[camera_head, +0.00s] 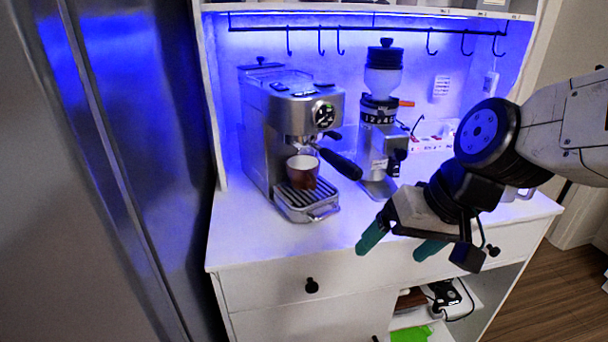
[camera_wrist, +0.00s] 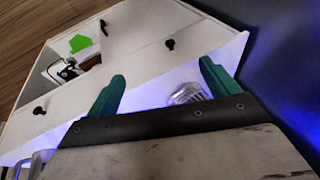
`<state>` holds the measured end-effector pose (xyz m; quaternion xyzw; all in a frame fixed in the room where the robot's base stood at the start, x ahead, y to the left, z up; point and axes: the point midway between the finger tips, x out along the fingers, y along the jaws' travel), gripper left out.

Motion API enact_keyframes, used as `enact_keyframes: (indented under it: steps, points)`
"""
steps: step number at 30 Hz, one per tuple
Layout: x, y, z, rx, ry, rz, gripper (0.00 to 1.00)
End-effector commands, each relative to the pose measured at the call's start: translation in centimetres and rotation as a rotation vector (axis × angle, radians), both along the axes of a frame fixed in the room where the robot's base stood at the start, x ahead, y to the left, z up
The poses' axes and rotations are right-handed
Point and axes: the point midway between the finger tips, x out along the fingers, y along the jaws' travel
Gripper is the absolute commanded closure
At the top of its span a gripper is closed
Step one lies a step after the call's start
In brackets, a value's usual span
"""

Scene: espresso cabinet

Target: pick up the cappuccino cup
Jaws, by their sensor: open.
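The cappuccino cup (camera_head: 303,171) is brown-red outside and pale inside. It stands upright on the drip tray (camera_head: 307,202) of the espresso machine (camera_head: 290,115), below the spout, in the head view. My gripper (camera_head: 400,243) is open and empty, with two teal fingers. It is in front of the counter's front edge, to the right of and nearer than the cup, and apart from it. In the wrist view the open fingers (camera_wrist: 160,88) point toward the cabinet front, with the metal tray (camera_wrist: 188,93) partly showing between them. The cup cannot be made out there.
A coffee grinder (camera_head: 381,125) stands right of the machine. The black portafilter handle (camera_head: 341,164) juts out right of the cup. A tall metal panel (camera_head: 110,150) borders the left side. The counter (camera_head: 245,235) is clear in front of the machine. Hooks hang above.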

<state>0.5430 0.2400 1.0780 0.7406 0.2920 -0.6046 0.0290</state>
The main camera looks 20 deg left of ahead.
Motion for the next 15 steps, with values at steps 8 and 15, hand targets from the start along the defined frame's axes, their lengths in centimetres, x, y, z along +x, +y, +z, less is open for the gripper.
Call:
enact_keyframes:
  steps: [8, 15]
  points:
    - [6.6, 23.8, -1.8, 0.307, -0.319, -0.056, 0.13]
    - [12.1, 30.3, -2.5, 0.254, -0.712, -0.380, 0.13]
